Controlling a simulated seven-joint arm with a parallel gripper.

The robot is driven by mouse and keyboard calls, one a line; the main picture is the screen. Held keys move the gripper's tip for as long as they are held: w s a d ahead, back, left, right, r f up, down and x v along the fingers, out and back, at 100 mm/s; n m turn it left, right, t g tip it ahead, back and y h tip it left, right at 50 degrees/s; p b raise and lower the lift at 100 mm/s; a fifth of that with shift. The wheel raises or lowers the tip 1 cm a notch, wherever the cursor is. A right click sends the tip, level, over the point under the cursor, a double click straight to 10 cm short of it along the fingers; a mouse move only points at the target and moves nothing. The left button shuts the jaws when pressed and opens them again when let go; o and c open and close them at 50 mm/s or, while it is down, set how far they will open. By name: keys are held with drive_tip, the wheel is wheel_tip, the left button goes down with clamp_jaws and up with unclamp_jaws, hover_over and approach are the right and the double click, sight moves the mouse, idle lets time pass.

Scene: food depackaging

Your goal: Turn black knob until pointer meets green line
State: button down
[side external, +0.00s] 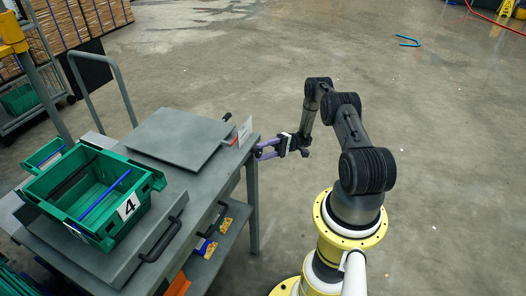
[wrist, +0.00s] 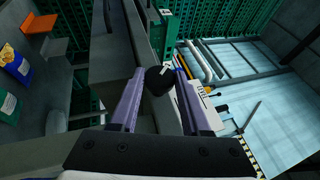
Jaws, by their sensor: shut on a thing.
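The black knob (wrist: 158,83) sits between the fingertips of my gripper (wrist: 159,75) in the wrist view, with a pale mark on its upper right that may be the pointer. The two purple fingers press on it from both sides. In the side external view my gripper (side external: 262,150) reaches the right edge of the grey table, beside a small white upright plate (side external: 245,131). The knob is too small or hidden to make out there. I cannot make out the green line in either view.
The grey table (side external: 207,178) carries a flat grey panel (side external: 178,137) and a green bin (side external: 98,238) labelled 4. A lower shelf (side external: 226,243) holds colourful packets. The floor (side external: 250,60) behind the arm is mostly clear.

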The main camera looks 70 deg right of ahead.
idle(0.3)
drive_tip(key=shift+c, duration=2)
unclamp_jaws()
drive_tip(key=shift+r+g+h, duration=0.1)
drive_tip(key=shift+g+h, duration=0.2)
drive_tip(key=shift+g, duration=0.1)
